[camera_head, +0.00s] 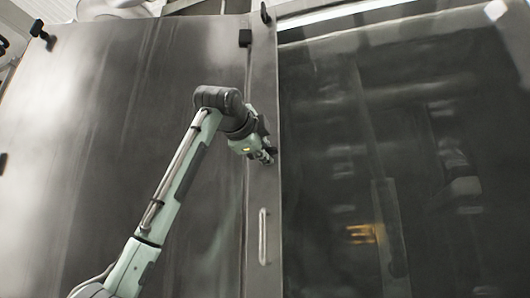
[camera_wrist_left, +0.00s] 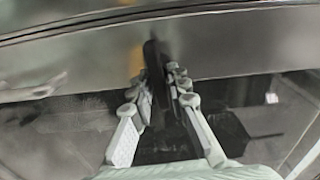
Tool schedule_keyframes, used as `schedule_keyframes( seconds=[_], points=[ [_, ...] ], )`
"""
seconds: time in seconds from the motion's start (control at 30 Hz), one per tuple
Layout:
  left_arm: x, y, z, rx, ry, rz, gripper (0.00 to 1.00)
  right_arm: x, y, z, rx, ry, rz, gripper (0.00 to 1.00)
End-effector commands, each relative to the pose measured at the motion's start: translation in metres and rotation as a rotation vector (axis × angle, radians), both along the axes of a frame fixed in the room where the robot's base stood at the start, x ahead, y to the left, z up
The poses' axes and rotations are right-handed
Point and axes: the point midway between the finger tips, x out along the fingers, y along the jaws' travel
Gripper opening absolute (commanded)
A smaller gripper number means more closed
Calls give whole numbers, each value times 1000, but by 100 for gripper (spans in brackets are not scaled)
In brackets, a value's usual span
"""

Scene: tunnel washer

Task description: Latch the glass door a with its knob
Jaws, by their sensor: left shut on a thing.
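The glass door (camera_head: 400,150) fills the right of the head view, with a metal frame strip (camera_head: 262,195) along its left edge. It looks closed, but the latch state cannot be told. My left gripper (camera_head: 266,152) is at this strip. In the left wrist view my left gripper (camera_wrist_left: 157,88) has its fingers on both sides of a dark, elongated knob (camera_wrist_left: 153,58) and is shut on it. In the head view the gripper hides most of that knob. My right gripper is not in view.
A pale vertical handle (camera_head: 263,237) sits on the strip below my gripper. Other black knobs (camera_head: 245,38) show higher up. A broad steel panel (camera_head: 110,120) lies to the left. Dim shapes and an orange patch (camera_head: 362,233) show in the glass.

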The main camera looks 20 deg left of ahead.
Motion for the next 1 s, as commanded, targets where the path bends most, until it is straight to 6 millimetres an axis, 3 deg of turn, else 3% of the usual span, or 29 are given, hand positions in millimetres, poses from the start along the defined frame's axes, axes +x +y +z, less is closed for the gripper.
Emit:
schedule_keyframes(
  seconds=[0.3,0.77,0.8,0.9,1.0],
  points=[
    [0,-1,-1,98,-3,-2,0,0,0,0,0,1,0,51],
    [0,-1,-1,111,-4,-2,0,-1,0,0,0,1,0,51],
    [0,-1,-1,111,-4,-2,17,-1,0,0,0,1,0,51],
    [0,-1,-1,110,-4,-1,30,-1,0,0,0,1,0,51],
    [0,-1,-1,110,-4,-1,31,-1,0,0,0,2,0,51]
  ],
)
